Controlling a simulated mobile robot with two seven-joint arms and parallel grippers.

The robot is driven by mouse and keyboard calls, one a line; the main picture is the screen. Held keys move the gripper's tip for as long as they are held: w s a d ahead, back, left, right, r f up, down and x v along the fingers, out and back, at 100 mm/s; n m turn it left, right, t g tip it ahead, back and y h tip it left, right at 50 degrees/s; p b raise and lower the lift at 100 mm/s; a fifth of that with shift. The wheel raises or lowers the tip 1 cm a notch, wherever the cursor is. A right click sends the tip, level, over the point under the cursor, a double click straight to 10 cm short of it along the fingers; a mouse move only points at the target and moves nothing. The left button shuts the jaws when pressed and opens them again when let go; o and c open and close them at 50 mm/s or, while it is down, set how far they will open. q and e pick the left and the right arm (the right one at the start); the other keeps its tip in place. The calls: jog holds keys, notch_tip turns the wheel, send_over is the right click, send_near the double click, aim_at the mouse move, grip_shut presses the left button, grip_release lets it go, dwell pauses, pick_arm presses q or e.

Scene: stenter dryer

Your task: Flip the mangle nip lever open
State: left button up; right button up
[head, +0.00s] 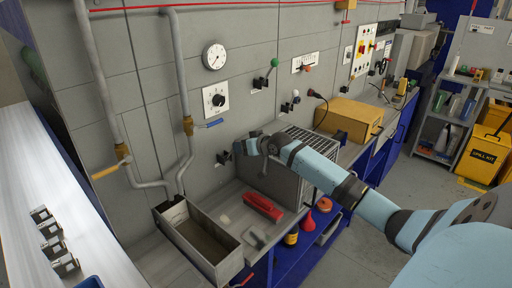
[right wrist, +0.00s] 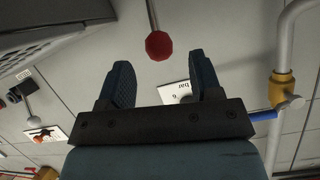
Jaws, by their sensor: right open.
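A lever with a red ball knob (right wrist: 159,45) shows at the top middle of the right wrist view, its thin shaft running up out of frame. No readable label names it as the mangle nip lever. My right gripper (head: 240,148) is near the wall in the head view, above the grey bench; it also shows in the right wrist view (right wrist: 161,78). Its two dark fingers are apart and empty, with the red knob ahead of them and not touching as far as I see. In the head view the knob is hidden. A black lever mount (head: 222,157) shows beside the gripper.
Other wall levers have a green knob (head: 274,62) and a white knob (head: 295,95). A blue valve handle (head: 215,123) is left of the gripper. Below are a metal trough (head: 228,262), a red tool (head: 262,207) and a grilled grey box (head: 312,150). A yellow case (head: 348,118) stands farther right.

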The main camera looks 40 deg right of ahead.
jog(key=v, duration=0.6)
jog(key=shift+s+r+b, duration=0.2)
jog(key=shift+s+b, duration=0.15)
jog(key=shift+c, duration=0.4)
